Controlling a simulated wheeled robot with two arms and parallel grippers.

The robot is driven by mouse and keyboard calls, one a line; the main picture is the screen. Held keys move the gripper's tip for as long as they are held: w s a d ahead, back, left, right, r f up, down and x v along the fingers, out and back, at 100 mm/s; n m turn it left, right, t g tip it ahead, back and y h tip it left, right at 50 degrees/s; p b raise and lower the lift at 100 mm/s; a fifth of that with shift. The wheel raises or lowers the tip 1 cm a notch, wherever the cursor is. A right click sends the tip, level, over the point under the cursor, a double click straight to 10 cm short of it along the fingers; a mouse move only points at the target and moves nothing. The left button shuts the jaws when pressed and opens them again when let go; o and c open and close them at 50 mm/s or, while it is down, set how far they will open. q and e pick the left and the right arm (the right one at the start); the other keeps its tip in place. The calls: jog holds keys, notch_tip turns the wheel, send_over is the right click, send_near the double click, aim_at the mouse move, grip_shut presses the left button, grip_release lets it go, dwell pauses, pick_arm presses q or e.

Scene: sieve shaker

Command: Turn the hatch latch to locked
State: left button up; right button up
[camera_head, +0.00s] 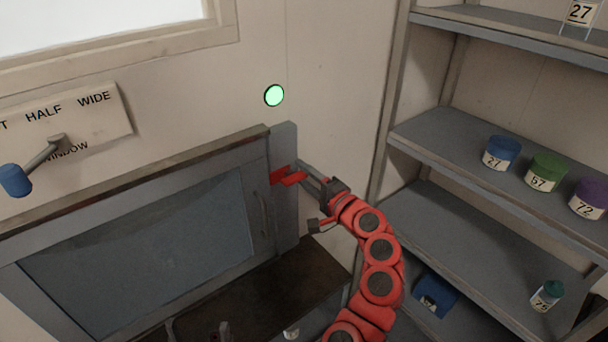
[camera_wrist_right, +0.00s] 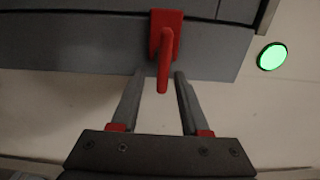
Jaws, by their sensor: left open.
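The red hatch latch (camera_head: 283,177) sits at the upper right of the grey hatch (camera_head: 140,240), by its frame post. Its lever points right in the head view. In the right wrist view the latch's red plate and lever (camera_wrist_right: 165,50) show at top centre. My right gripper (camera_head: 306,174) is at the latch. Its two fingers (camera_wrist_right: 161,76) are apart, with the lever's end between them and gaps on both sides. My left gripper (camera_head: 197,328) is low at the bottom edge of the head view, mostly cut off, open and away from the latch.
A round green light (camera_head: 274,95) is on the wall above the latch. A window lever with a blue knob (camera_head: 15,180) is at the left. Shelves at the right hold blue (camera_head: 501,153), green (camera_head: 547,170) and purple (camera_head: 590,197) jars. A dark ledge (camera_head: 300,272) lies below the hatch.

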jog(key=shift+s, duration=0.1)
jog(key=p+v, duration=0.2)
jog(key=v, duration=1.5)
jog(key=shift+p, duration=0.4)
jog(key=shift+d, duration=0.1)
